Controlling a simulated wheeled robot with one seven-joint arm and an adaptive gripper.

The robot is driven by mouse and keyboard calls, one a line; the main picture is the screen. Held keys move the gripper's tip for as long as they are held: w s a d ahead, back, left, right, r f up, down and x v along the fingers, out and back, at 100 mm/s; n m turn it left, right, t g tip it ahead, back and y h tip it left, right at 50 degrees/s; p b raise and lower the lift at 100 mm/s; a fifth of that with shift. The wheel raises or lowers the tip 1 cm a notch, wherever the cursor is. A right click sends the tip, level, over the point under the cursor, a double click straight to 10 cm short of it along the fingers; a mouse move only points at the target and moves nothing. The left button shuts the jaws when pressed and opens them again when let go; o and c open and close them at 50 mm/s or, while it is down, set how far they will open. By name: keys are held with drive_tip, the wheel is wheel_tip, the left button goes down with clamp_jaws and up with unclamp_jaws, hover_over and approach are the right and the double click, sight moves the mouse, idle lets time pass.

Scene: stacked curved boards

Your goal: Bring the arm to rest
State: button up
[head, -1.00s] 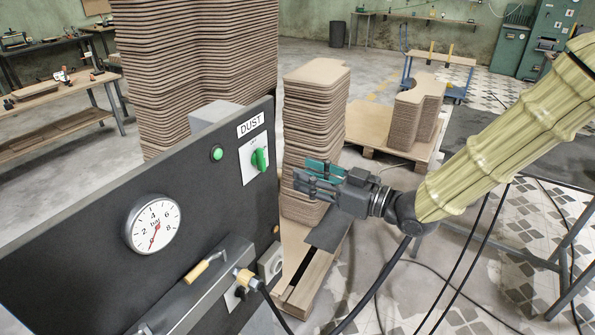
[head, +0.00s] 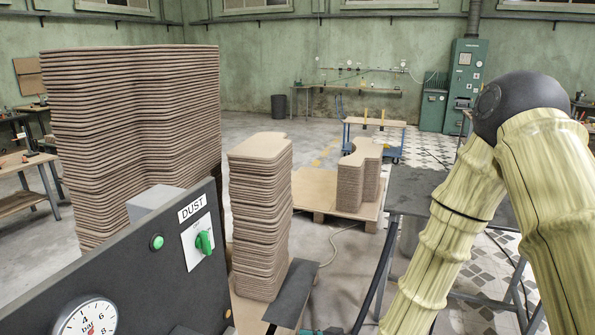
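My arm (head: 430,240), in a pale yellow ribbed cover, fills the right side of the head view. It is folded at a dark round joint (head: 520,100) at the upper right, and its lower link runs down to the bottom edge. Only a teal sliver of my gripper (head: 322,331) shows at the bottom edge, so its fingers cannot be judged open or shut. No held thing is visible.
A black panel (head: 160,275) with a green DUST knob (head: 204,242) and gauge (head: 88,318) stands at lower left. Stacked curved boards rise behind it, tall (head: 135,140) and shorter (head: 260,215). A small stack (head: 358,180) sits on a pallet (head: 312,190). A dark table (head: 412,190) stands beside my arm.

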drive_tip(key=s+d+f+m+g+h, duration=0.1)
drive_tip(key=s+d+f+h, duration=0.1)
drive_tip(key=s+d+f, duration=0.3)
drive_tip(key=s+d+f+m+g+h, duration=0.1)
drive_tip(key=s+d+f+m+h, duration=0.1)
drive_tip(key=f, duration=0.6)
drive_tip(key=s+d+f+m+g+h, duration=0.1)
drive_tip(key=s+d+f+h, duration=0.1)
drive_tip(key=s+d+f, duration=0.2)
drive_tip(key=s+d+f+m+g+h, duration=0.1)
drive_tip(key=s+d+f, duration=0.3)
drive_tip(key=s, duration=0.7)
drive_tip(key=s+d+f+m+g+h, duration=0.2)
drive_tip(key=s+d+f, duration=0.3)
drive_tip(key=s, duration=0.3)
drive_tip(key=shift+d+g+h, duration=0.5)
drive_tip(key=shift+d+g, duration=0.2)
drive_tip(key=shift+d, duration=0.2)
drive_tip(key=shift+a, duration=0.1)
